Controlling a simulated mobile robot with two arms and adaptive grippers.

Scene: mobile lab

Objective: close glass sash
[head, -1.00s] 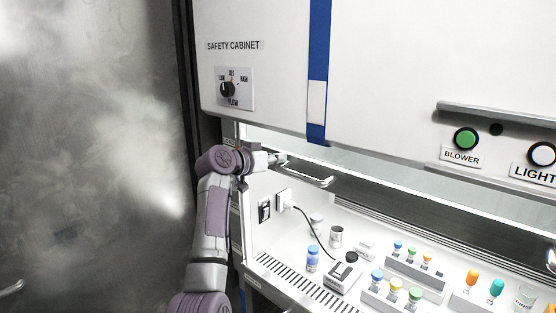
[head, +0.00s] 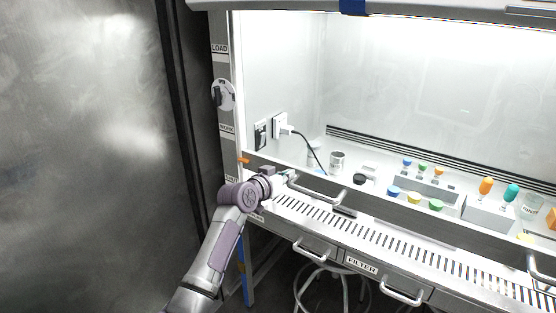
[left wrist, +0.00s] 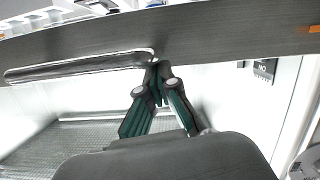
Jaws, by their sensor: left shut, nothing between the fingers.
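The glass sash (head: 410,219) is a clear pane with a dark grey bottom rail. In the head view the rail is low, just above the slotted front grille. A metal bar handle (head: 318,191) is fixed to the rail's left part. My left gripper (head: 287,176) is at the left end of this handle. In the left wrist view its green-padded fingers (left wrist: 157,72) meet at the tips, against or very near the dark rail (left wrist: 230,32) beside the handle's end (left wrist: 80,66). It holds nothing; exact contact is unclear. My right gripper is out of view.
Colored-cap vials in racks (head: 425,190), a beaker (head: 531,203) and a mug (head: 337,161) stand behind the glass. Drawer handles (head: 403,292) and a stool (head: 335,285) are below. A grey metal wall (head: 90,150) is at the left.

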